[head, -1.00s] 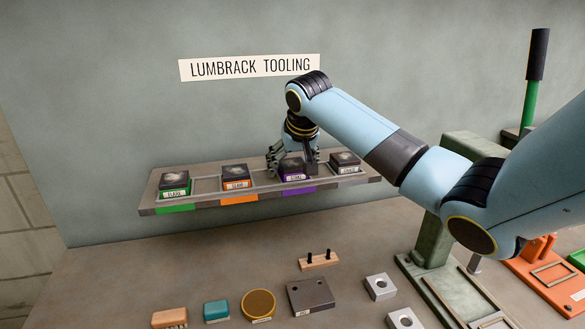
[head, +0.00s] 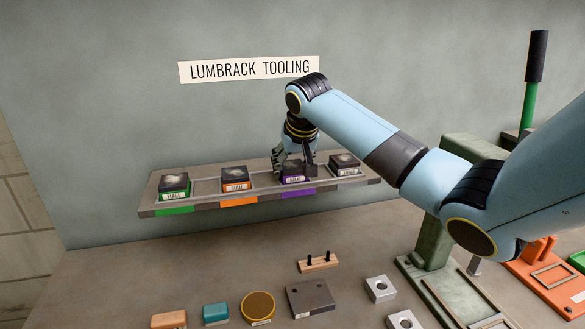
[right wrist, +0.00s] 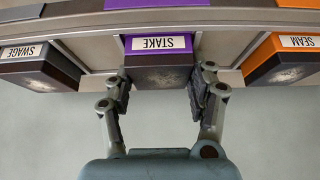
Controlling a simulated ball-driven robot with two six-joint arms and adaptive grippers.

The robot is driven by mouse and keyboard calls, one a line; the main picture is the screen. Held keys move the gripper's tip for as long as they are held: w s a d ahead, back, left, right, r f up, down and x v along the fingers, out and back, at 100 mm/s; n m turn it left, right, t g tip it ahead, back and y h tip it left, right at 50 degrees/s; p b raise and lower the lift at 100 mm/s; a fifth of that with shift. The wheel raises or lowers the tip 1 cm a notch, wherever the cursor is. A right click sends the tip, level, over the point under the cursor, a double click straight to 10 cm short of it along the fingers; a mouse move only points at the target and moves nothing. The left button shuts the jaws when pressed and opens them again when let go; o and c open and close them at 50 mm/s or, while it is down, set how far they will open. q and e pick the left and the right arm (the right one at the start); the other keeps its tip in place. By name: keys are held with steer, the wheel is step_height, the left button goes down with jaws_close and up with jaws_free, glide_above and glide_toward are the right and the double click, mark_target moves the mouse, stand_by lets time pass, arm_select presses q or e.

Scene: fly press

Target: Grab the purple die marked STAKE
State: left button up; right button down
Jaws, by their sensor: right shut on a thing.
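The purple die marked STAKE (head: 293,173) sits on the wall shelf above the purple shelf tag. It also shows in the right wrist view (right wrist: 158,62), its label upside down. My right gripper (head: 294,168) is shut on it, with one finger against each side; in the right wrist view the fingers (right wrist: 160,93) flank the die. The gripper covers part of the die in the head view. My left gripper is not in view.
On the same shelf (head: 210,187) stand an orange die marked SEAM (head: 234,179), a green-based die (head: 174,186) and a dark die marked SWAGE (right wrist: 40,66). A green press (head: 433,240) stands at the right. Several loose parts lie on the bench below.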

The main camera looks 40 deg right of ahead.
mark_target(293, 166)
steer(key=shift+w+r, duration=0.1)
steer(key=shift+r, duration=0.4)
step_height(293, 166, up, 3)
steer(key=shift+d+r+b, duration=0.1)
steer(key=shift+r+b, duration=0.05)
steer(key=shift+b, duration=0.65)
steer(key=s+d+r+b, duration=0.3)
steer(key=s+d+r, duration=0.2)
steer(key=s, duration=0.5)
steer(key=shift+d+r, duration=0.35)
steer(key=shift+r, duration=0.5)
steer(key=shift+s, duration=0.1)
